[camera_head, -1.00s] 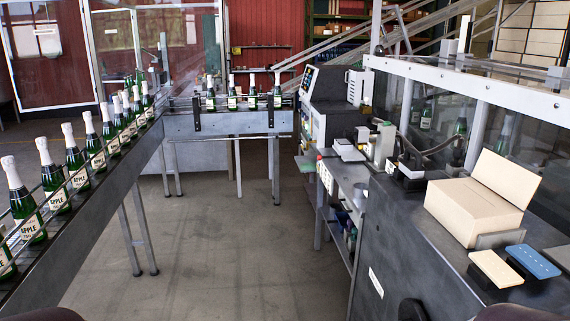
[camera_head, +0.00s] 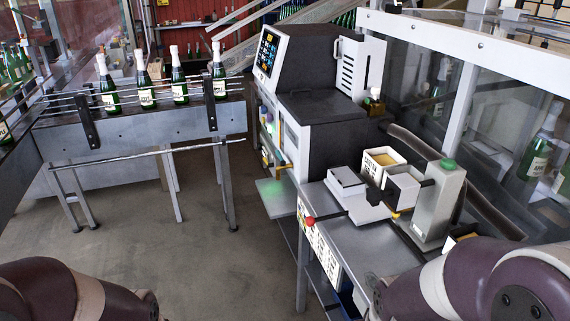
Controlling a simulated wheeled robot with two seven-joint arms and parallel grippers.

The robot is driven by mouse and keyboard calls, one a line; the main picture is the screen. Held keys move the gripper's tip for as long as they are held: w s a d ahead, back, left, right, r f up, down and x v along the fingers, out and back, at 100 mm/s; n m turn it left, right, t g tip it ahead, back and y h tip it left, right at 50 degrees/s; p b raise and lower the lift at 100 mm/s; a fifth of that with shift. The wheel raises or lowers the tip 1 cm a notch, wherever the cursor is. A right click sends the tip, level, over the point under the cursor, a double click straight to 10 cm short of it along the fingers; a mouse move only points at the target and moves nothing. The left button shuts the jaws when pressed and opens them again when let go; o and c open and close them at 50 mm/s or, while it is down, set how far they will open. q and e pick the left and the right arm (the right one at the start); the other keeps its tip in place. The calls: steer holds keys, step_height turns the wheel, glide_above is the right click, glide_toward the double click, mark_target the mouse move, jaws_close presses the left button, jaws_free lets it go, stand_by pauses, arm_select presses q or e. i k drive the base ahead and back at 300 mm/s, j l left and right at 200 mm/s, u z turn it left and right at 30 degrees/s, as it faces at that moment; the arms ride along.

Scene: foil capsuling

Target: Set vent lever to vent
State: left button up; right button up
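No part is clearly readable as the vent lever. A dark machine (camera_head: 318,75) with a lit display panel (camera_head: 268,52) stands at the centre. On its left side is a small yellow-brass fitting (camera_head: 284,168), which may be a lever; its setting cannot be told. A small white-and-brass fitting (camera_head: 374,93) sits at the machine's right, also too small to read. Links of my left arm show at the bottom left and links of my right arm at the bottom right. Both grippers are out of view.
A conveyor (camera_head: 150,135) with several green bottles runs at the left. A grey bench (camera_head: 375,250) in front of the machine carries a white device (camera_head: 352,197), a post with a green button (camera_head: 448,164) and a red button (camera_head: 310,221). Clear panels stand at right. The floor at left is free.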

mark_target(272, 165)
steer(key=i+j, duration=0.15)
steer(key=i, duration=0.5)
steer(key=i+j, duration=0.4)
steer(key=i, duration=0.35)
steer(key=i+j+z, duration=0.15)
steer(key=i+j, duration=0.3)
steer(key=i, duration=0.3)
steer(key=i+j, duration=0.5)
steer(key=i, duration=0.25)
steer(key=i+j+z, duration=0.15)
steer(key=i+j, duration=0.35)
steer(key=i, duration=0.2)
